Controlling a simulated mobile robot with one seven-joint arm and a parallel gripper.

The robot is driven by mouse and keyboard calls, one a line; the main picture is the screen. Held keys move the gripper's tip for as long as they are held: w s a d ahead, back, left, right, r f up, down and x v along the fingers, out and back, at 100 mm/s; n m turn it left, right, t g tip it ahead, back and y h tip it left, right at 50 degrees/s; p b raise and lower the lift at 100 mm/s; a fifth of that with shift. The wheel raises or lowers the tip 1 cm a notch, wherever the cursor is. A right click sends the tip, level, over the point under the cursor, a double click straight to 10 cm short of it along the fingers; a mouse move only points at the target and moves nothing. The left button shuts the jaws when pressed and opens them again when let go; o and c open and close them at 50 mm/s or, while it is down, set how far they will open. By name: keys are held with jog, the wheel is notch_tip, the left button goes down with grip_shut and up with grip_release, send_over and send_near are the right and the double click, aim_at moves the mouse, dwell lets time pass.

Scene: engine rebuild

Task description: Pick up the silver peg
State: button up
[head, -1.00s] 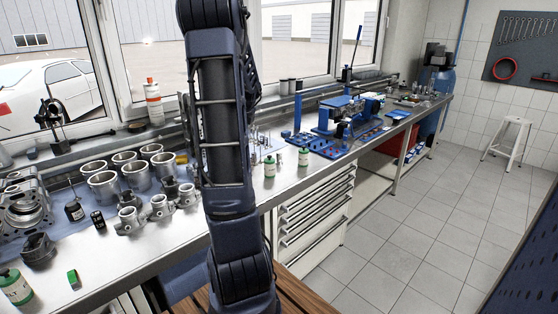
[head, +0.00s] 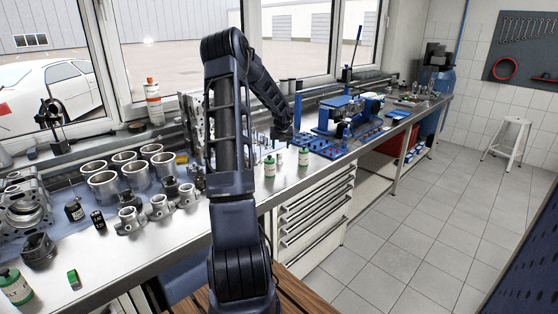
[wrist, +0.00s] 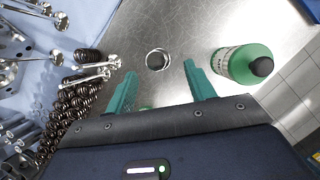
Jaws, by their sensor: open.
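In the wrist view a round, hollow silver piece, seen end-on with a dark middle, stands on the metal bench; it looks like the silver peg (wrist: 157,60). It lies just beyond and between the teal fingertips of my gripper (wrist: 160,70). The fingers are apart with nothing held between them. In the head view my gripper (head: 284,136) hangs over the bench near two green bottles, its fingers too small to read. I cannot make out the peg surely in the head view.
A green bottle with a black cap (wrist: 244,64) stands close right of the right finger. Silver valves (wrist: 95,74) and dark coil springs (wrist: 65,112) crowd the left. In the head view, a blue fixture (head: 342,118) stands to the right along the bench.

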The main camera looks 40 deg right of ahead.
aim_at(279, 152)
jog(key=x, duration=0.8)
jog(key=shift+w+a+f, duration=0.15)
jog(key=shift+a, duration=0.1)
jog(key=shift+c, duration=0.4)
grip_shut()
